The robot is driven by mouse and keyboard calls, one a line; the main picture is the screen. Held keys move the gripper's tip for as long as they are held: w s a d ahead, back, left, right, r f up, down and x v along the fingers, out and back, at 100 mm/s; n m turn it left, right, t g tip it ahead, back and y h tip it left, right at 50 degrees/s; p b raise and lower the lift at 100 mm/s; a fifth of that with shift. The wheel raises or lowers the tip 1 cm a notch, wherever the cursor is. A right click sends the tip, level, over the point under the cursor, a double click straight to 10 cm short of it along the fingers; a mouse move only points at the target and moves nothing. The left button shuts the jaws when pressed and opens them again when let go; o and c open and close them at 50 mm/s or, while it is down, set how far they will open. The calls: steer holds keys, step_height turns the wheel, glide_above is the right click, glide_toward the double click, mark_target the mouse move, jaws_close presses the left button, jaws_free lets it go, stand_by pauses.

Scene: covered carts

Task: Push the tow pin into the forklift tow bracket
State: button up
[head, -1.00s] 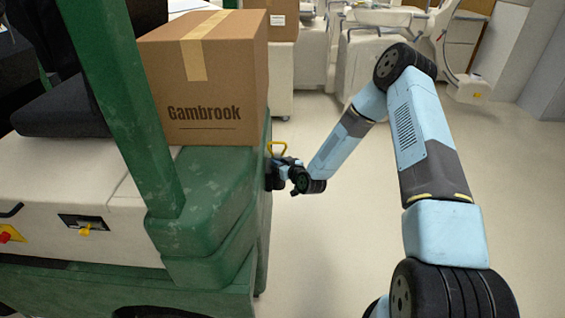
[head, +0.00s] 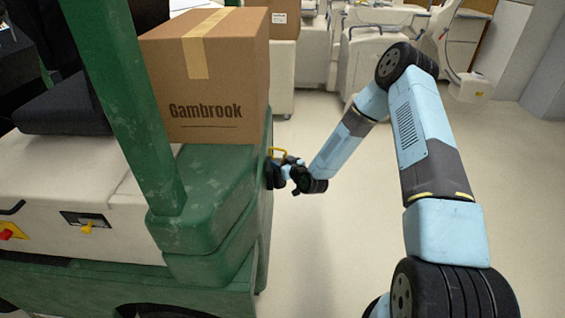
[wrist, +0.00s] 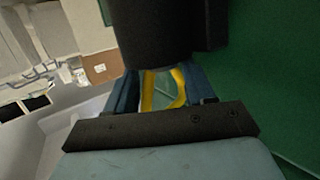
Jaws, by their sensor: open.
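The tow pin's yellow loop handle (head: 278,152) shows at the rear edge of the green forklift (head: 205,217), just above the dark tow bracket (head: 270,173). My gripper (head: 281,164) is at the handle, by the bracket. In the wrist view the blue-grey fingers of my gripper (wrist: 163,92) are open, one on each side of the yellow handle (wrist: 147,92). A black block, likely part of the bracket (wrist: 160,35), fills the top middle there. The pin's shaft and the bracket hole are hidden, so I cannot tell how deep the pin sits.
A cardboard box (head: 215,85) marked Gambrook stands on the forklift's rear, beside a green post (head: 122,95). The forklift's green body is close along the right of the wrist view. Open floor (head: 340,235) lies right of the forklift. Pale equipment stands at the back.

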steer(key=v, duration=1.3)
steer(key=shift+d+r, duration=0.1)
steer(key=s+d+r+g+h, duration=0.15)
steer(key=d+r, duration=0.25)
steer(key=r, duration=0.5)
steer(key=s+d+r+g+h, duration=0.1)
steer(key=d+r+h, duration=0.25)
steer(key=r, duration=0.55)
steer(key=s+d+r+g+h, duration=0.2)
steer(key=d+r, duration=0.3)
steer(key=r, duration=0.3)
steer(key=s+d+r+m+g, duration=0.1)
steer(key=s+r+m, duration=0.1)
steer(key=s+r, duration=0.3)
steer(key=s+d+r+m+g+h, duration=0.1)
steer(key=s+r, duration=0.5)
steer(key=s, duration=0.8)
steer(key=s+d+r+m+g, duration=0.1)
steer(key=s+d+r+m, duration=0.1)
steer(key=s+r, duration=0.3)
steer(key=s+m, duration=0.1)
steer(key=s, duration=0.3)
steer(key=shift+s+d+r+m, duration=0.25)
steer(key=shift+s+d+m, duration=0.05)
steer(key=shift+d, duration=0.1)
